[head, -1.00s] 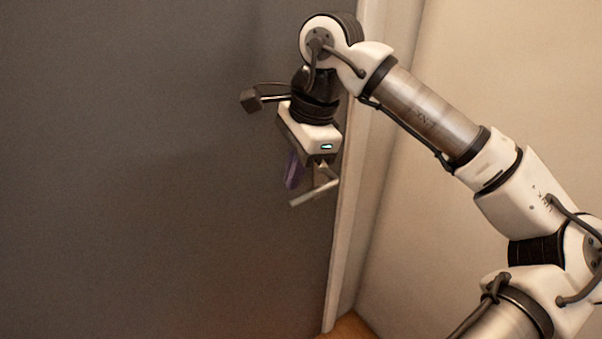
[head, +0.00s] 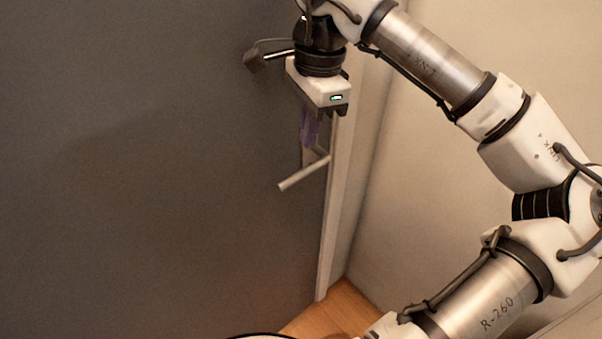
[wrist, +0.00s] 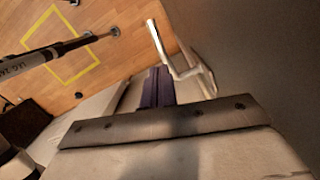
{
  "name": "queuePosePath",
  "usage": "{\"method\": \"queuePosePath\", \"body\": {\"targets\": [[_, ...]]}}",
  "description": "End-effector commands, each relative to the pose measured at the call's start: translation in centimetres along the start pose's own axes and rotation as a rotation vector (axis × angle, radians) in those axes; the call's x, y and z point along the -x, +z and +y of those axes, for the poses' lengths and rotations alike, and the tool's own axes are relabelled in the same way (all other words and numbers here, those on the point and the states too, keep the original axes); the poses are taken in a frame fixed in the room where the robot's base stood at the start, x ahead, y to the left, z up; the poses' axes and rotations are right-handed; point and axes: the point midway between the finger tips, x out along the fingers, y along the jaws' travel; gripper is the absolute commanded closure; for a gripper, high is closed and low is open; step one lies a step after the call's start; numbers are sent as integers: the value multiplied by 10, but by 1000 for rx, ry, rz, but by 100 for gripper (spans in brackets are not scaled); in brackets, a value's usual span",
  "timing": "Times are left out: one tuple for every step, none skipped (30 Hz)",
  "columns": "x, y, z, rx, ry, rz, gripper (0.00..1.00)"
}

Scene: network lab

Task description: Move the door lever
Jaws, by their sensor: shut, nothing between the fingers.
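The grey door (head: 150,150) fills the left of the head view and looks closed. Its metal lever (head: 303,173) sticks out near the door's right edge, slanting down to the left in the picture. My gripper (head: 309,140) points down just above the lever, with its purple fingers together and empty. In the wrist view the lever (wrist: 158,42) shows beyond the fingertips and slightly right of them. The closed purple fingers (wrist: 157,75) are close to the lever; I cannot tell whether they touch it.
A pale door frame (head: 340,200) and a beige wall (head: 430,190) stand right of the door. Wooden floor (head: 335,312) shows below. The wrist view shows open floor with a yellow taped outline (wrist: 92,62).

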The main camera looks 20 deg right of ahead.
Motion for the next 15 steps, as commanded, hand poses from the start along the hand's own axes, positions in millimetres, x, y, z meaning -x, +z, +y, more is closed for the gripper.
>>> {"method": "queuePosePath", "body": {"targets": [[-6, 0, 0, 0, 0, 0, 100], [-8, 0, 0, 0, 0, 0, 100], [-12, 0, 0, 0, 0, 0, 100], [-15, 0, 0, 0, 0, -1, 100], [-19, 0, 0, 0, 0, -1, 100], [-24, 0, 0, 0, 0, -1, 100], [-28, 0, 0, 0, 1, -1, 100], [-32, 0, 0, 0, 1, -1, 100], [-37, 0, 0, 0, 1, -1, 100], [-41, 0, 0, -1, 1, -1, 100], [-45, 0, 0, -1, 1, -1, 100], [-50, 0, 0, -1, 1, -1, 100], [-53, 0, 0, 0, 0, -1, 100], [-56, 0, 0, 0, 0, -1, 100], [-60, 0, 0, 0, 0, -1, 100]]}}
